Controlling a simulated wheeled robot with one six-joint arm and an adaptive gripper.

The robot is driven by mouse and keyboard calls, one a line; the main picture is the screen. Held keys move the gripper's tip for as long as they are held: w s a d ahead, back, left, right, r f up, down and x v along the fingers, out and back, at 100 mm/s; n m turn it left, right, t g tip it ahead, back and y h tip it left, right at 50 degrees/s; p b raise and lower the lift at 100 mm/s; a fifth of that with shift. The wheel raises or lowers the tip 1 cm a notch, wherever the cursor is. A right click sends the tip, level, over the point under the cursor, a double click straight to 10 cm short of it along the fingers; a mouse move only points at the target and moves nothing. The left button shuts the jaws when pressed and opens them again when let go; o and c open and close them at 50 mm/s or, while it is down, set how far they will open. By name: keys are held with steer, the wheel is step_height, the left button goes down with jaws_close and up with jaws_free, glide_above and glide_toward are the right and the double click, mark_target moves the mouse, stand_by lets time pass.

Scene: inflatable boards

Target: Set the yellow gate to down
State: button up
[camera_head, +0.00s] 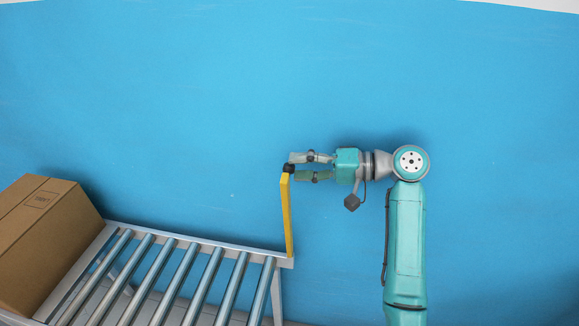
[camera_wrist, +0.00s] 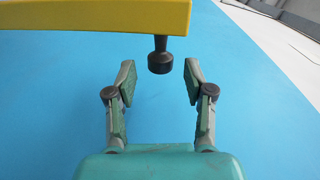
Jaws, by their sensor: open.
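The yellow gate (camera_head: 287,215) is a thin bar at the right end of the roller conveyor. In the head view it stands up from the conveyor's end frame, with a dark knob (camera_head: 289,168) at its top. In the wrist view the yellow bar (camera_wrist: 90,14) crosses the upper left, and the black knob (camera_wrist: 160,58) sticks out from it near its end. My gripper (camera_head: 291,167) is at the gate's top end; it also shows in the wrist view (camera_wrist: 160,75). Its fingers are open, one on each side of the knob, with gaps visible on both sides.
The roller conveyor (camera_head: 272,260) runs along the lower left, with metal rollers in a grey frame. A brown cardboard box (camera_head: 45,240) sits at its left end. The blue surface (camera_head: 200,90) around and above the gate is clear.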

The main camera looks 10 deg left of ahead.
mark_target(289, 167)
steer(key=shift+a+f, duration=0.15)
steer(key=shift+a, duration=0.65)
steer(key=shift+a+f, duration=0.1)
steer(key=shift+a, duration=0.65)
jaws_close()
